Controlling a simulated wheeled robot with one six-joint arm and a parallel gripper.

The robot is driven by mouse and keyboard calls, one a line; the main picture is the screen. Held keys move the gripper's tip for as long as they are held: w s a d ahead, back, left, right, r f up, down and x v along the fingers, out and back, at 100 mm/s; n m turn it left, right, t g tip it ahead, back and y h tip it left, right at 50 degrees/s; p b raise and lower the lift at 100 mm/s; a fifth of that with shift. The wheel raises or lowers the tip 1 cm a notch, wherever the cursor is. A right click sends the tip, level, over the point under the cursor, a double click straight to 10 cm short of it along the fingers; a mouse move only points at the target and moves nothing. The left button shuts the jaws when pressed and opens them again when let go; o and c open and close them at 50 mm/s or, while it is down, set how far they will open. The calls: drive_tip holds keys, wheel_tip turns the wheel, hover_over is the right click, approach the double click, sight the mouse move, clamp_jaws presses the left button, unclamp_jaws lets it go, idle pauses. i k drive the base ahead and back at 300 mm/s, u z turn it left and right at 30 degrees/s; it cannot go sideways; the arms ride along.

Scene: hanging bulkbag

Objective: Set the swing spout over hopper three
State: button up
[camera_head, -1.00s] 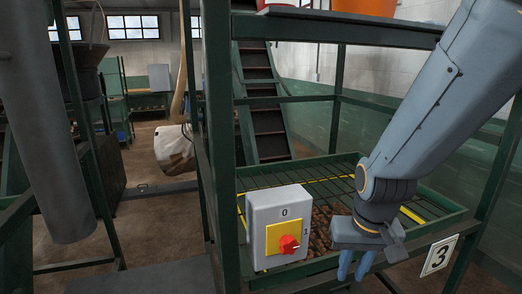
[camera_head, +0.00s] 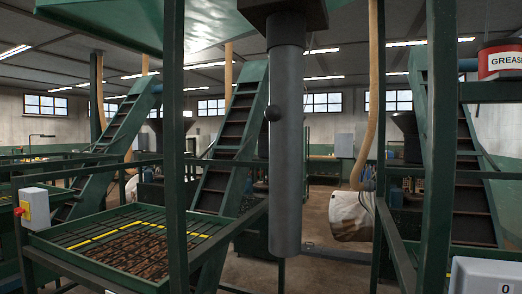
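The swing spout is a grey vertical pipe (camera_head: 286,150) in the middle of the head view, hanging under a dark bracket (camera_head: 283,18). My gripper is not in view.
Green posts (camera_head: 173,150) and (camera_head: 438,150) stand left and right of the spout. A red grease tin (camera_head: 500,60) stands upper right.

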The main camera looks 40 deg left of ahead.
sight(286, 30)
drive_tip(key=z, duration=0.05)
drive_tip(key=k, duration=0.1)
drive_tip(key=u, duration=3)
drive_tip(key=k, duration=0.85)
drive_tip(key=z, duration=1)
drive_tip(key=i, duration=1)
drive_tip(key=u, duration=0.05)
